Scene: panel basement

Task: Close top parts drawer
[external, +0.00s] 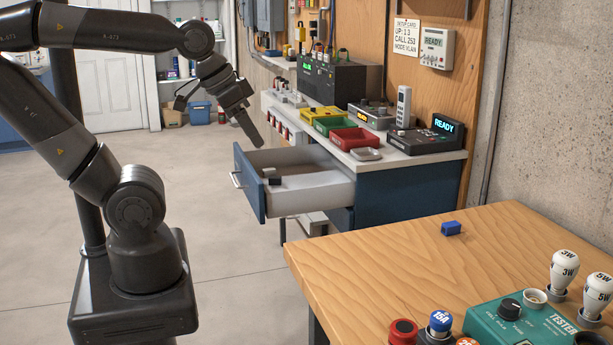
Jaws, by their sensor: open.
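The top parts drawer (249,183) has a blue front and is pulled well out of the blue cabinet (412,189) under the white bench top. Its bar handle (236,180) is on the left-facing front. A few small light and dark parts lie inside the drawer. My gripper (250,138) points down and to the right, above the drawer's front end in the picture. It looks apart from the drawer and holds nothing that I can see. The gap between its fingers is too small to make out.
On the bench stand red (355,139), yellow (314,115) and green bins, a metal dish and a console reading READY (426,137). The floor left of the drawer is clear.

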